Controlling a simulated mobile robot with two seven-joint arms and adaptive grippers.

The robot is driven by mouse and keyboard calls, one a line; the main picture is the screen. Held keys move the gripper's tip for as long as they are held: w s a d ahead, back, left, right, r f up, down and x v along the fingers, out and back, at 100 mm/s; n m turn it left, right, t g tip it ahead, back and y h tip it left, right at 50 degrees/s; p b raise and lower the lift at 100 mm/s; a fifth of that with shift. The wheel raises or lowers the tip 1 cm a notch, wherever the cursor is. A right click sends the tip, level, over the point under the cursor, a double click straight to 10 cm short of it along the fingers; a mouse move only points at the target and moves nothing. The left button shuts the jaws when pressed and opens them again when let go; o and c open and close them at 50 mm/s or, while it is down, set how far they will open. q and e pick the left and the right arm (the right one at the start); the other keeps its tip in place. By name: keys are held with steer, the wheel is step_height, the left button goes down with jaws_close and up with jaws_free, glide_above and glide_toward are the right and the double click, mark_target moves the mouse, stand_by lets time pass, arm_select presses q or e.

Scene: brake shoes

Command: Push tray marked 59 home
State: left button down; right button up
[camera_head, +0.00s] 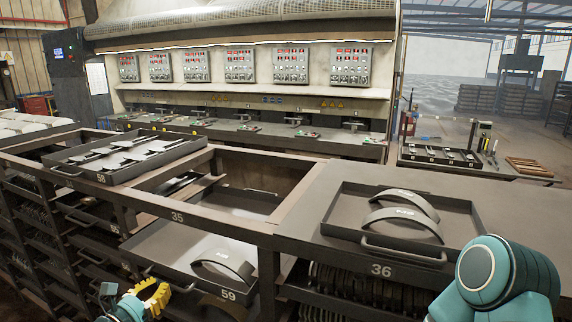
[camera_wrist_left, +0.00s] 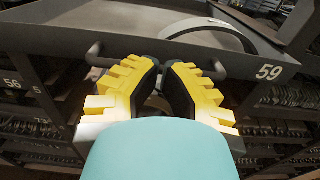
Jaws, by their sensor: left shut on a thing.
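The dark metal tray marked 59 (camera_head: 165,245) sticks out of the rack below the shelf marked 35, in the lower middle of the head view. A curved brake shoe (camera_head: 222,266) lies in it near the right end. In the left wrist view, the tray's front wall (camera_wrist_left: 235,48) carries the number 59 at the right. My left gripper (camera_head: 160,298), with yellow fingers, is at the tray's front. Its fingers (camera_wrist_left: 166,72) are shut on the tray's front handle (camera_wrist_left: 95,55). The fingers hide the handle's middle. My right gripper is out of view; only part of my right arm shows.
On the rack top, a tray with two brake shoes (camera_head: 402,207) sits right, near number 36. A tray marked 58 (camera_head: 75,172) lies at the left. A bench with control panels (camera_head: 240,64) stands behind.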

mark_target(175, 273)
arm_select(q)
steer(key=shift+b+x, duration=0.5)
steer(key=shift+x, duration=2.95)
steer(key=p+v, duration=0.2)
steer(key=v, duration=0.6)
steer(key=shift+p, duration=0.4)
steer(key=s+d+f+m+g+h, duration=0.2)
steer(key=s+d+f+m+g, duration=0.25)
steer(key=d, duration=0.25)
steer(key=s+d+f+m+g+h, duration=0.3)
steer(key=s+d+f+m+g, duration=0.15)
steer(key=d, duration=0.35)
steer(key=s+d+f+m+g+y, duration=0.2)
steer(key=s+f+m, duration=0.4)
steer(key=m, duration=0.4)
steer(key=s+d+f+m+g+y, duration=0.3)
steer(key=s+f+m+g+y, duration=0.1)
steer(key=f+m, duration=0.5)
steer(key=s+m+y, duration=0.1)
steer(key=s+m, duration=0.1)
steer(key=shift+s+d+y, duration=0.3)
steer(key=shift+s+y, duration=0.1)
